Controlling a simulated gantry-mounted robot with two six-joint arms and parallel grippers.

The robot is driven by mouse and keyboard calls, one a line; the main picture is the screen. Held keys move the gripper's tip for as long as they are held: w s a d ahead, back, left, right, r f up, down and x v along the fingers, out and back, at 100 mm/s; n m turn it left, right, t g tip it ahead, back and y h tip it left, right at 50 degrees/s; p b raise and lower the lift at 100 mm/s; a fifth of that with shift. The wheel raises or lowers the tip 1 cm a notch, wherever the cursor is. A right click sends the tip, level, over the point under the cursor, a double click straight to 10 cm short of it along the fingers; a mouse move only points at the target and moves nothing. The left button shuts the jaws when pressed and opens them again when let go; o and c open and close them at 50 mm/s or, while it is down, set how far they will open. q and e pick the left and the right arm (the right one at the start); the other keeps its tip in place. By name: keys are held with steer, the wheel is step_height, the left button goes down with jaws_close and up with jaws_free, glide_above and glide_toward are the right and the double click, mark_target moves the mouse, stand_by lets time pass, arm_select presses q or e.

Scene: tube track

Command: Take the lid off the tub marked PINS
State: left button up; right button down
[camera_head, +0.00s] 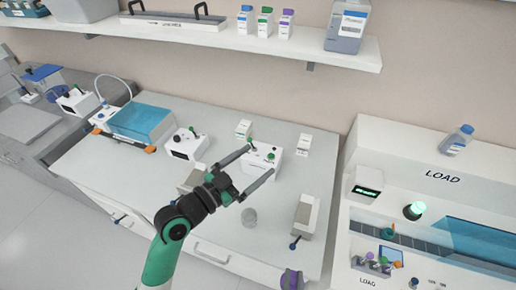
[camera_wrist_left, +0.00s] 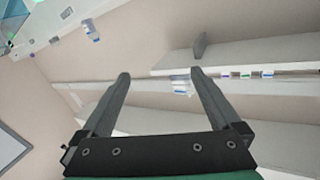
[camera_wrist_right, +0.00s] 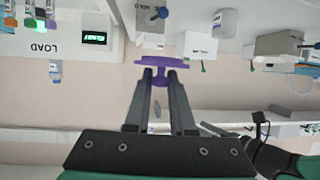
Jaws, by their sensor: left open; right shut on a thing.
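A purple lid (camera_wrist_right: 163,61) with a stem-like handle is in my right gripper (camera_wrist_right: 162,76), whose fingers are closed on the handle. A purple part, apparently this lid (camera_head: 291,280), shows at the bottom edge of the head view; the right gripper is mostly outside that view. A clear round tub (camera_head: 250,217) stands near the front of the bench with no lid visible on it. It also shows in the right wrist view (camera_wrist_right: 225,23), apart from the held lid; its label cannot be read. My left gripper (camera_head: 261,160) is open and empty above the bench.
White boxes with knobs (camera_head: 187,144) (camera_head: 262,155) and a grey box (camera_head: 305,217) stand around the tub. A blue tank (camera_head: 140,122) is at the left. The LOAD machine (camera_head: 440,190) is at the right. A shelf (camera_head: 240,40) with bottles runs along the wall.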

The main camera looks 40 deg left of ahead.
arm_select(q)
steer(key=d+r+t+h, duration=0.1)
steer(key=d+r+t, duration=0.2)
steer(key=r, duration=0.9)
steer(key=d+r+t, duration=0.2)
steer(key=d+r, duration=0.1)
steer(key=r, duration=0.9)
steer(key=s+d+r+n+t, duration=0.1)
steer(key=s+r, duration=0.3)
steer(key=r, duration=0.4)
steer(key=s+d+r+n+t, duration=0.1)
steer(key=s+d+r+t, duration=0.1)
steer(key=r, duration=0.5)
steer(key=shift+s+d+r+t, duration=0.4)
steer(key=shift+s+t, duration=0.4)
steer(key=shift+s, duration=0.1)
